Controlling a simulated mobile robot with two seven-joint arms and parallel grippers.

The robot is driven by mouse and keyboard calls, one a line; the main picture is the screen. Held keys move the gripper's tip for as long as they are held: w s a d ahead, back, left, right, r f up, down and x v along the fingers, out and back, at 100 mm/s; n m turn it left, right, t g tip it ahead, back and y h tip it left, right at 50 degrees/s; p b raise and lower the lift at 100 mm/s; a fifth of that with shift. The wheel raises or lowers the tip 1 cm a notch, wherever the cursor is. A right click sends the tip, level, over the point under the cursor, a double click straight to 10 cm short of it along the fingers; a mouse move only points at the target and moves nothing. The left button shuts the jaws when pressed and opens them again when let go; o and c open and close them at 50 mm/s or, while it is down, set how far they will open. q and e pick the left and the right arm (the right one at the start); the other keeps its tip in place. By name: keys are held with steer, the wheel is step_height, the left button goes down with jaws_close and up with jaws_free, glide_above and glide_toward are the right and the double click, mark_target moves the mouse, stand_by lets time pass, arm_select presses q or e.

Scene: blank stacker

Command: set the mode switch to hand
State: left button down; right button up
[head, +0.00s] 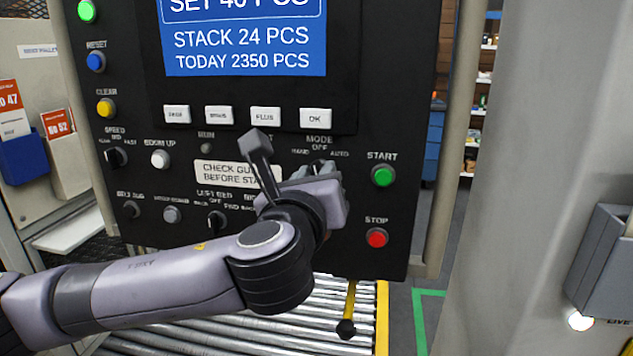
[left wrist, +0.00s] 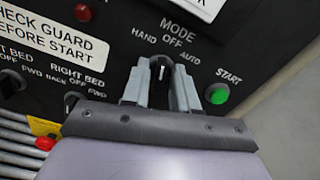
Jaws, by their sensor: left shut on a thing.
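The mode switch (left wrist: 162,68) is a dark knob with a white mark, under the MODE label on the black control panel (head: 395,110). HAND, OFF and AUTO are printed around it. My left gripper (head: 316,171) is at the switch; in the left wrist view its two grey fingers (left wrist: 160,72) stand on either side of the knob, shut on it. In the head view the gripper hides most of the knob. I cannot clearly tell which label the mark points to. My right gripper is not in view.
The green START button (head: 383,175) and red STOP button (head: 377,238) sit right of my left gripper. A blue screen (head: 243,40) and several white keys are above. A warning label (head: 228,174) and other knobs lie to the left. Metal rollers (head: 190,335) run below.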

arm_select(q)
steer(key=n+b, duration=0.1)
steer(key=n, duration=0.4)
steer(key=shift+n, duration=0.4)
stand_by(0.4)
steer(key=c, duration=1.2)
jaws_free()
steer(key=shift+s+a+b, duration=0.25)
steer(key=shift+s, duration=0.95)
steer(key=shift+s+a+b, duration=0.25)
steer(key=shift+s, duration=0.9)
steer(key=shift+s+a+b, duration=0.25)
steer(key=shift+s, duration=0.95)
steer(key=shift+f, duration=0.15)
